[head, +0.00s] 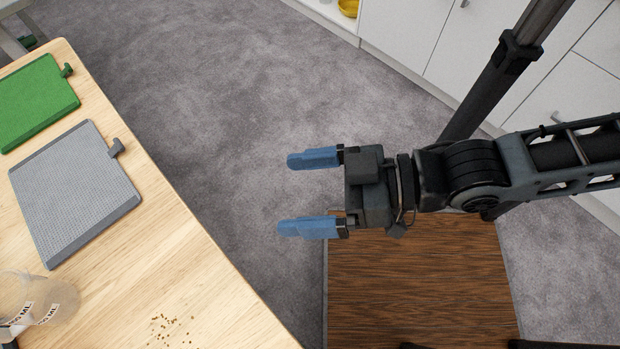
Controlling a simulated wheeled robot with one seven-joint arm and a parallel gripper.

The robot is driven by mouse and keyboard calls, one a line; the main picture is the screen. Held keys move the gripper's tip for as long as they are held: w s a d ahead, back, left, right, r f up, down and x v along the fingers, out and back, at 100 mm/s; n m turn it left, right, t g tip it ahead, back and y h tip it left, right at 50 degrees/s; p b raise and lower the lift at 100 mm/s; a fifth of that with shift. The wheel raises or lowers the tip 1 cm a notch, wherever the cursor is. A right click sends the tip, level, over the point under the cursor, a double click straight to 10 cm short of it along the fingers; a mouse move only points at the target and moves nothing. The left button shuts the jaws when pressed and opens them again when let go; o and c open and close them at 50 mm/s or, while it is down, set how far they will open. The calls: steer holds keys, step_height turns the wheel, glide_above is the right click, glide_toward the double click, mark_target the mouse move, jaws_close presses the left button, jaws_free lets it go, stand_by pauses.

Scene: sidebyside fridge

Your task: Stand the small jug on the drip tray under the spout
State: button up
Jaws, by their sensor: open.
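My gripper (286,195) is open, with its two blue fingers apart and nothing between them. It is over the grey carpet, to the right of the wooden table's edge. A clear jug (55,300) with ML markings stands on the table at the lower left, cut off by the picture edge. It is well to the left of and below my gripper in the picture. I cannot tell if it is the small jug. I see no spout and nothing that I can clearly tell is a drip tray.
The wooden table (190,270) fills the lower left. A green board (35,100) and a grey textured board (72,190) lie on it. Brown crumbs (168,328) are near its front edge. White cabinets (405,35) line the top right. Grey carpet (225,80) lies open between.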

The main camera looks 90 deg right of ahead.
steer(key=shift+s+r+n, duration=0.65)
steer(key=shift+r+n, duration=0.1)
steer(key=shift+n, duration=0.25)
